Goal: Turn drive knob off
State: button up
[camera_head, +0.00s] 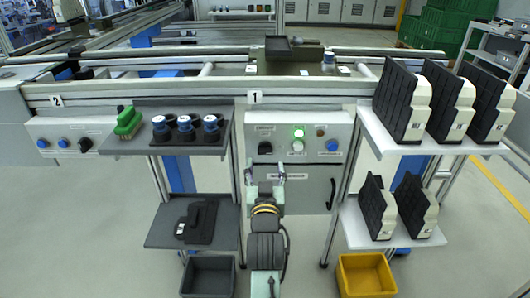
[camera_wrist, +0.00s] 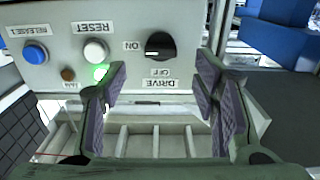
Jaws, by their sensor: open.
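The black drive knob (camera_head: 265,147) is on the grey control panel (camera_head: 310,157) under sign 1. In the wrist view, which shows the panel upside down, the knob (camera_wrist: 161,46) has a white mark on its left side, toward the ON label (camera_wrist: 132,46). The OFF label (camera_wrist: 160,72) and the DRIVE label (camera_wrist: 160,84) are beside it. My gripper (camera_head: 266,171) is open and empty, just below the knob in the head view. In the wrist view its fingers (camera_wrist: 163,72) are apart, with the knob beyond the gap between them.
A lit green lamp (camera_head: 298,132), a white reset button (camera_head: 298,145) and a blue release button (camera_head: 332,145) are on the same panel. A shelf (camera_head: 205,149) with blue-topped parts stands left; shelves (camera_head: 437,146) with black and beige parts stand right.

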aim_at(265, 154)
jog(key=w, duration=0.6)
jog(key=shift+w+p, duration=0.3)
jog(key=shift+p, duration=0.1)
jog(key=c, duration=1.2)
jog(key=shift+o, duration=0.2)
